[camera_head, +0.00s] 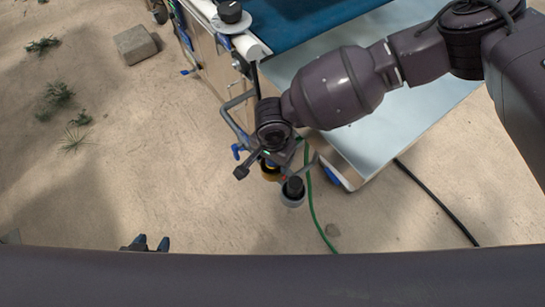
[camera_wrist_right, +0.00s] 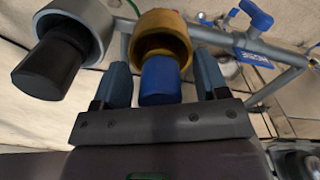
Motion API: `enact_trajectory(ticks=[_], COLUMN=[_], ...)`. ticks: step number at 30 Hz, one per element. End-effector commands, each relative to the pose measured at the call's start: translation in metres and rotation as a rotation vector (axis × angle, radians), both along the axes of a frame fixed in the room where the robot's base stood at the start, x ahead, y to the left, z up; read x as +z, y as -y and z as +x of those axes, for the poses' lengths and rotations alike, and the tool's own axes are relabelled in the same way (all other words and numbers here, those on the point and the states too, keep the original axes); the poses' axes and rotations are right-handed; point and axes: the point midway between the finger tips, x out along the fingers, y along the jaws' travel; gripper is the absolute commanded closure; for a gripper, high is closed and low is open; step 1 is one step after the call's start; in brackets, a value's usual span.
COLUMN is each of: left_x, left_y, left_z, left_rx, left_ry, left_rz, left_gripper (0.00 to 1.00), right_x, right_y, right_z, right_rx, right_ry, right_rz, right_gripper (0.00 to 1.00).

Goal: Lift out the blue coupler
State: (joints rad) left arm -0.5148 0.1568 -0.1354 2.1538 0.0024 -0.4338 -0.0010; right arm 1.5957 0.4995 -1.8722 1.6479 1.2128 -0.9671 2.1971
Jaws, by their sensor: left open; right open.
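The blue coupler (camera_wrist_right: 160,80) sits in a yellow ring holder (camera_wrist_right: 165,27) in the right wrist view. My right gripper (camera_wrist_right: 163,84) is open, with one finger on each side of the coupler; I cannot tell whether they touch it. In the head view the yellow ring (camera_head: 269,173) shows partly below my right gripper (camera_head: 270,162), and the blue coupler is hidden there. A black coupler (camera_wrist_right: 50,68) sits in a grey ring (camera_wrist_right: 97,20) on the left. My left gripper (camera_head: 151,243) is open and empty, low over the sand at the left.
A grey tube frame (camera_head: 237,124) with a blue valve handle (camera_wrist_right: 257,14) stands close by. The tray seeder's blue-topped bench (camera_head: 300,25) lies behind. A green hose (camera_head: 315,215) and a black cable (camera_head: 435,200) cross the sand. A stone block (camera_head: 135,45) lies at the far left.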

Motion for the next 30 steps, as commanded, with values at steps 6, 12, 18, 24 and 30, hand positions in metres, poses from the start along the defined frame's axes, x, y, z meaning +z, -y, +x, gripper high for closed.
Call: enact_trajectory(ticks=[6, 12, 18, 24, 30], left_x=[0.0032, 0.0029, 0.0013, 0.0007, 0.0025], left_y=[-0.0007, -0.0005, 0.0001, 0.0010, 0.0010], left_z=[0.0027, 0.0026, 0.0017, 0.0014, 0.0023], left_rx=[0.000, 0.000, -0.003, -0.006, -0.006], left_ry=[0.009, 0.009, 0.007, 0.005, 0.008], left_rz=[0.001, 0.001, 0.001, 0.000, 0.000], left_gripper=[0.52, 0.52, 0.52, 0.52, 0.52], right_x=[-0.0052, -0.0046, -0.0049, -0.0048, -0.0013], right_y=[-0.0005, -0.0004, -0.0003, -0.0004, -0.0003], right_z=[0.0012, 0.0013, 0.0011, 0.0010, 0.0012], right_rx=[0.000, 0.000, 0.000, 0.000, 0.000], right_ry=[0.004, 0.004, 0.004, 0.004, 0.005], right_rz=[0.001, 0.001, 0.001, 0.001, 0.001], right_gripper=[0.33, 0.44, 0.74, 0.91, 0.91])
